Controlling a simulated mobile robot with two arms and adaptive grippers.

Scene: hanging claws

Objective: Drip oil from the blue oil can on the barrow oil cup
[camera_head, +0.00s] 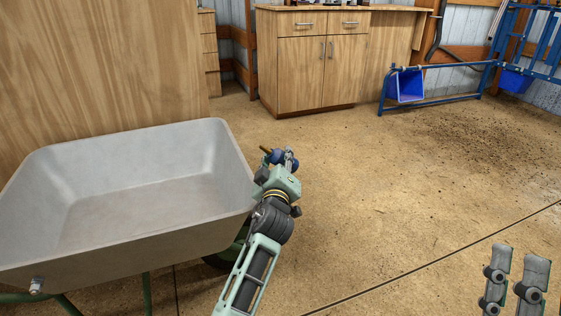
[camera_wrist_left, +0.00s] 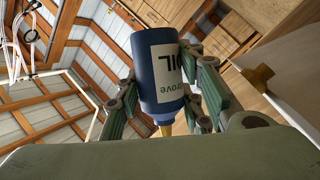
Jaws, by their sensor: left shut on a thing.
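The blue oil can (camera_head: 278,157) is in my left gripper (camera_head: 286,162), beyond the right rim of the grey barrow (camera_head: 130,190) in the head view. In the left wrist view the can (camera_wrist_left: 155,65) sits between the two fingers of my left gripper (camera_wrist_left: 160,92). Its white label reads upside down and its yellow nozzle (camera_wrist_left: 165,128) points to the picture's bottom. A small metal fitting (camera_head: 37,285) sits at the barrow's near left corner; I cannot tell whether it is the oil cup. My right gripper (camera_head: 516,285) is at the lower right, fingers apart and empty.
A wooden panel (camera_head: 100,60) stands behind the barrow. A wooden cabinet (camera_head: 315,70) and a blue frame with blue bins (camera_head: 405,85) stand at the back. The floor (camera_head: 400,190) to the right is clear. A brass piece (camera_wrist_left: 258,77) shows in the wrist view.

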